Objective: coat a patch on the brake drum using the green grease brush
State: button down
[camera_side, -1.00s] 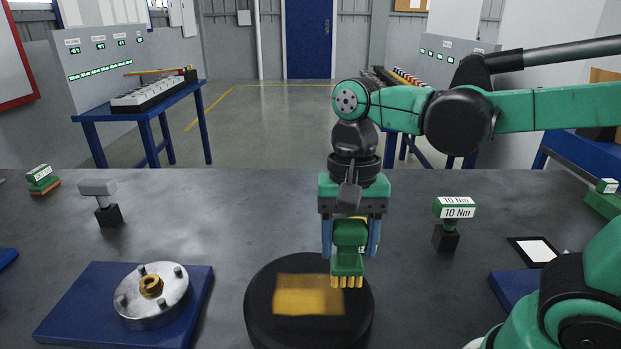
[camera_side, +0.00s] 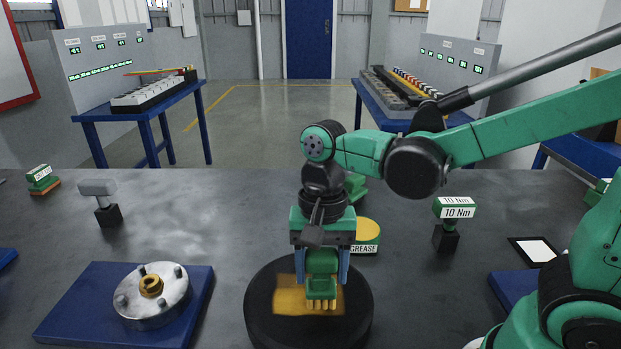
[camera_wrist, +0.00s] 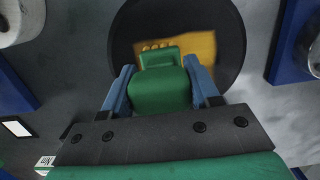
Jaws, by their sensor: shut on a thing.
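My gripper (camera_side: 322,268) is shut on the green grease brush (camera_side: 321,287), with its blue fingers on either side of the green body. The brush's yellow bristles point down at the black brake drum (camera_side: 262,318) and appear to meet its top, over a yellow-orange grease patch (camera_side: 285,302). In the wrist view the brush (camera_wrist: 160,88) sits between the fingers, and the patch (camera_wrist: 203,48) spreads to its right on the drum (camera_wrist: 125,38). The round yellow-topped grease tin (camera_side: 367,233) stands behind the drum, partly hidden by my gripper.
A metal hub with a brass centre (camera_side: 152,295) lies on a blue plate (camera_side: 70,313) at left. A 10 Nm tool block (camera_side: 453,210) stands upright at right, near a white-screened tablet (camera_side: 535,250). A grey-headed tool (camera_side: 100,200) stands at back left. Bare table lies between.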

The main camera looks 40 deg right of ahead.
jog(key=shift+f, duration=0.35)
dwell(0.6)
